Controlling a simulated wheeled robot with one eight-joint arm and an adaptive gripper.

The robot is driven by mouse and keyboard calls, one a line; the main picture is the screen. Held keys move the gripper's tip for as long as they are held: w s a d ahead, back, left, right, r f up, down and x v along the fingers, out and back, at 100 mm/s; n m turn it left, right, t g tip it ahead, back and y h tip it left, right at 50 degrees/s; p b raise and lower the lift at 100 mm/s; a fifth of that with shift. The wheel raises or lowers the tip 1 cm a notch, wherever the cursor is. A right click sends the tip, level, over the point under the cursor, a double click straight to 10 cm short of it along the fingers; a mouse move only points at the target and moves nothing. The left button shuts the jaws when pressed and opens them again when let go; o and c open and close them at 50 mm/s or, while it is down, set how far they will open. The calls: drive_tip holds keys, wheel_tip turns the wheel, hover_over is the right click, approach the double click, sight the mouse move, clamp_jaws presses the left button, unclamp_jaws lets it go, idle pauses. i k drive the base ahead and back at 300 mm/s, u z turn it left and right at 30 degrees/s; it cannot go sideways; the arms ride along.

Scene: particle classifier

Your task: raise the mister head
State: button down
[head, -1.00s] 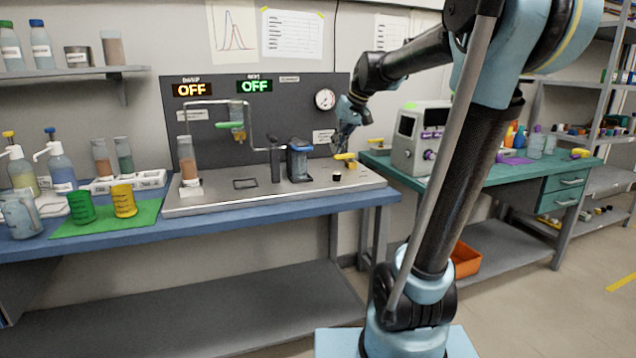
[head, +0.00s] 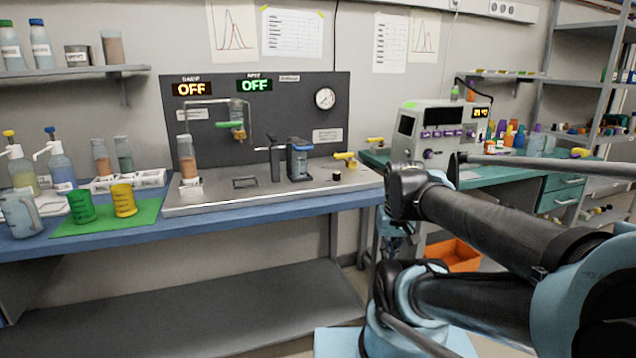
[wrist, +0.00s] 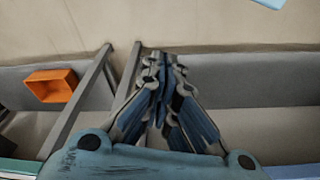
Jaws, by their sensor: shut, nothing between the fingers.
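The particle classifier rig stands on a grey base plate (head: 225,200) on the blue bench. Towards its right, a small blue-and-grey unit with a dark top (head: 299,160) stands beside a dark post (head: 275,163); it may be the mister, but I cannot tell which part is its head. A yellow-handled valve (head: 345,158) is right of it. My gripper (wrist: 160,75) is shut and empty in the wrist view, pointing down over the floor and lower shelf. In the head view it hangs low by the bench's right end, mostly hidden by my arm, well away from the rig.
Two displays (head: 192,89) above the rig both read OFF. Pump bottles (head: 60,168) and green and yellow beakers (head: 123,200) stand at left. A green bench (head: 490,178) with a grey instrument (head: 435,135) is at right. An orange bin (head: 455,254) sits below it.

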sight(297, 144)
drive_tip(key=u, duration=1.1)
drive_tip(key=k, duration=0.55)
drive_tip(key=z, duration=1)
